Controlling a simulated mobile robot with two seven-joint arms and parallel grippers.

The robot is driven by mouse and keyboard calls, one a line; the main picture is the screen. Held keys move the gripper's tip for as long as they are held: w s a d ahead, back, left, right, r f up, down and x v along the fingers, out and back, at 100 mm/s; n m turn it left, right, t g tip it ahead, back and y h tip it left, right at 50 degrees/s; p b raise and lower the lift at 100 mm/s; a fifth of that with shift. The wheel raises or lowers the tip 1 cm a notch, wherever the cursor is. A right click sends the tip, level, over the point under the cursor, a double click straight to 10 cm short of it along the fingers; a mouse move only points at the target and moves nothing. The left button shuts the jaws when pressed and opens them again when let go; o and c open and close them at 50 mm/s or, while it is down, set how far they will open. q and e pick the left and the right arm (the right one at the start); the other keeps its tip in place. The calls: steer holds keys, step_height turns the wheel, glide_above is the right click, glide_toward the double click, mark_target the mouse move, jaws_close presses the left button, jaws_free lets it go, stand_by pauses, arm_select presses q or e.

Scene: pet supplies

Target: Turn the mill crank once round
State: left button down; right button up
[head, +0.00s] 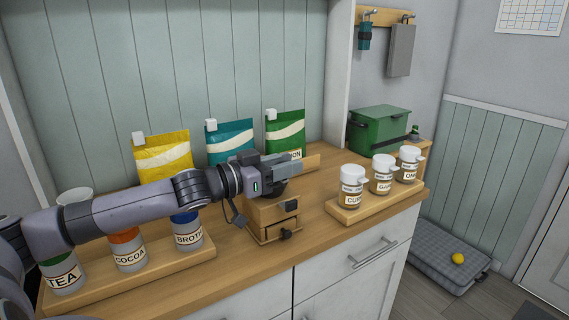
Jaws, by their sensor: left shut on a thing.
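The mill (262,222) is a small wooden box with a little drawer and dark knob at its front. It stands on the wooden counter near the middle of the head view. My left arm reaches in from the left, and my left gripper (285,172) is right above the mill's top. The gripper is shut on the crank, which is mostly hidden behind the gripper and wrist. A dark rounded part shows just under the fingers. My right gripper is not in view.
Canisters marked tea, cocoa and broth stand in a wooden tray (165,270) at left, under my arm. Yellow, teal and green bags (287,128) stand behind the mill. Three labelled jars (352,187) stand on a wooden stand at right. The counter front beside the mill is clear.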

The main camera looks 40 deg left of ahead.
arm_select(q)
steer(key=shift+f, duration=0.1)
steer(key=c, duration=0.8)
jaws_free()
steer(key=shift+c, duration=0.2)
steer(key=shift+s, duration=0.15)
steer(key=p+v, duration=0.2)
steer(key=v, duration=0.5)
stand_by(0.6)
